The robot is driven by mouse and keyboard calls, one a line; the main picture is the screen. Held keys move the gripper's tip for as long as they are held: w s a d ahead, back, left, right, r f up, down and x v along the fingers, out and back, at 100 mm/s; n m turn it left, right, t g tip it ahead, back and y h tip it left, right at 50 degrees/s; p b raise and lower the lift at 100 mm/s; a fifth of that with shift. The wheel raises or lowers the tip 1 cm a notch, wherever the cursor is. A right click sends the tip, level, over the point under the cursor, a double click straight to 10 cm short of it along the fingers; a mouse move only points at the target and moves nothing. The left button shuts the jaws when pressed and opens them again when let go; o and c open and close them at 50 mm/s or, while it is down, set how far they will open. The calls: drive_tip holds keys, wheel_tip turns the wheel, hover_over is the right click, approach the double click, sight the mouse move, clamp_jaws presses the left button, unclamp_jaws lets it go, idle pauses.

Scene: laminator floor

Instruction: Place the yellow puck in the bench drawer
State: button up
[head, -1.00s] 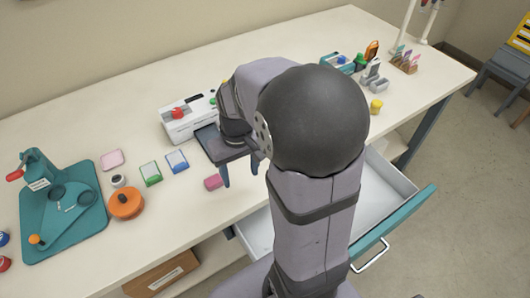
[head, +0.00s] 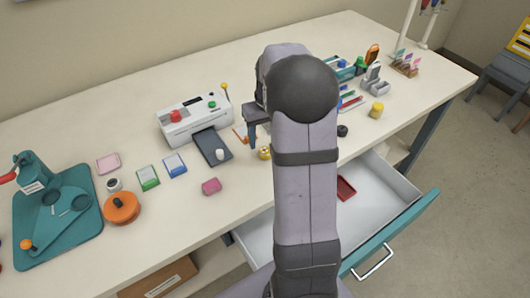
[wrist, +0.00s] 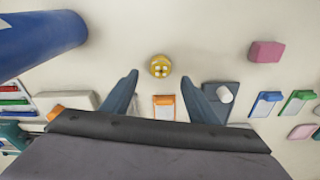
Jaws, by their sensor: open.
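A round yellow piece with small pale marks on top (head: 265,153) stands on the bench beside my gripper; the wrist view shows it (wrist: 160,66) just ahead of the gap between my fingertips. A plain yellow cylinder (head: 376,110) stands farther right on the bench. I cannot tell for certain which is the puck. My gripper (wrist: 160,78) is open and empty above the bench; its fingers are partly hidden by my arm in the head view. The bench drawer (head: 395,205) is pulled open, its teal front to the right; my arm hides part of it.
A red tray (head: 346,188) lies in the drawer. A pink block (head: 211,186), blue and green cards and a white laminator (head: 192,121) are to the left. A dark round piece (head: 342,130) lies between the yellow cylinder and my arm. The bench's front edge is near the drawer.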

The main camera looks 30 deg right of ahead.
sight(265, 151)
drive_tip(key=shift+f, duration=0.5)
drive_tip(key=shift+w+f+p, duration=0.1)
drive_tip(key=shift+f+p, duration=0.65)
drive_tip(key=shift+f, duration=1.4)
drive_tip(key=c, duration=1.2)
wheel_tip(265, 151, up, 10)
drive_tip(key=shift+r+b, duration=0.1)
drive_tip(key=shift+b, duration=0.7)
